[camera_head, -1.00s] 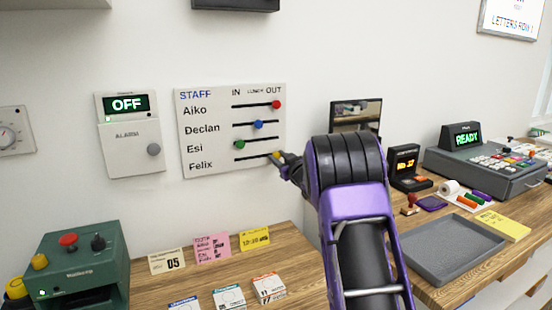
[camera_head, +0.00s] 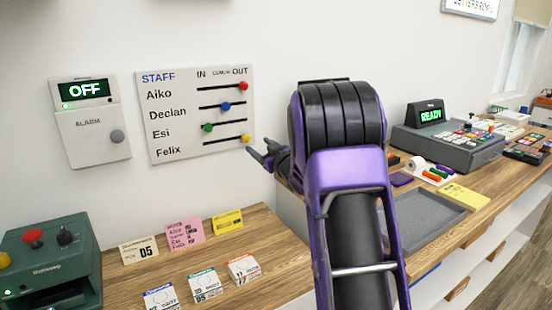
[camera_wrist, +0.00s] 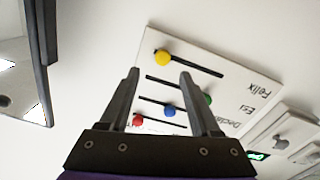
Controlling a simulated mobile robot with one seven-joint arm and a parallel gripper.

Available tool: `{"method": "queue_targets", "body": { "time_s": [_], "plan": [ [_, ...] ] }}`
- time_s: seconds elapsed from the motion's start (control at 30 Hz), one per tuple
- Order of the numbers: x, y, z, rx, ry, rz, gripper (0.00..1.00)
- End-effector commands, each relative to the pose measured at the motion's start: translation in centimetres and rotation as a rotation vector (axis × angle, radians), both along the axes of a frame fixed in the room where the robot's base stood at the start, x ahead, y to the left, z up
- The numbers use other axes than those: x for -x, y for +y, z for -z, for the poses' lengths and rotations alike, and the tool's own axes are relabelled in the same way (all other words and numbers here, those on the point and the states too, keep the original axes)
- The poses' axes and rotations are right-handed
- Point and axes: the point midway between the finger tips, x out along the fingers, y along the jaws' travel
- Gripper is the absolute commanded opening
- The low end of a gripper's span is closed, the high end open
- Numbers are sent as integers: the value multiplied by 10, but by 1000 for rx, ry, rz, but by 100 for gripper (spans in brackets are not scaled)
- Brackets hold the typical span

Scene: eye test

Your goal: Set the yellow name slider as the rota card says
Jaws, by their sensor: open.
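The white STAFF board (camera_head: 197,72) hangs on the wall with IN, LUNCH and OUT columns. The yellow slider (camera_head: 246,138) is in the Felix row, at the OUT end of its track. My gripper (camera_head: 258,150) is open and empty, just right of the yellow slider and apart from it. In the wrist view the yellow slider (camera_wrist: 162,58) shows beyond the gap between my open fingertips (camera_wrist: 159,73). The pink card (camera_head: 184,232) stands on the wooden counter and carries a short list of names, seemingly the rota card; its entries are too small to read surely.
The red slider (camera_head: 243,86) is at OUT, the blue slider (camera_head: 225,106) at LUNCH, the green slider (camera_head: 207,127) at IN. A white alarm box (camera_head: 92,137) is left of the board. A cream card (camera_head: 139,251) and yellow card (camera_head: 228,221) flank the pink card.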

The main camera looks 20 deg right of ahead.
Motion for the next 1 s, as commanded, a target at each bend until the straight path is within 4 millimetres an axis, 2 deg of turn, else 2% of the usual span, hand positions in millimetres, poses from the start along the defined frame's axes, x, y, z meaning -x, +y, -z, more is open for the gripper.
{"method": "queue_targets", "body": {
  "time_s": [0.03, 0.2, 0.4, 0.6, 1.0],
  "plan": [
    [13, -3, -1, -2, 1, 3, 64],
    [51, -11, -1, 0, 0, 3, 64],
    [83, -18, 0, 1, 0, 2, 64],
    [94, -19, 0, 1, 0, 1, 64],
    [95, -19, 0, 1, 0, 1, 64]
  ]
}}
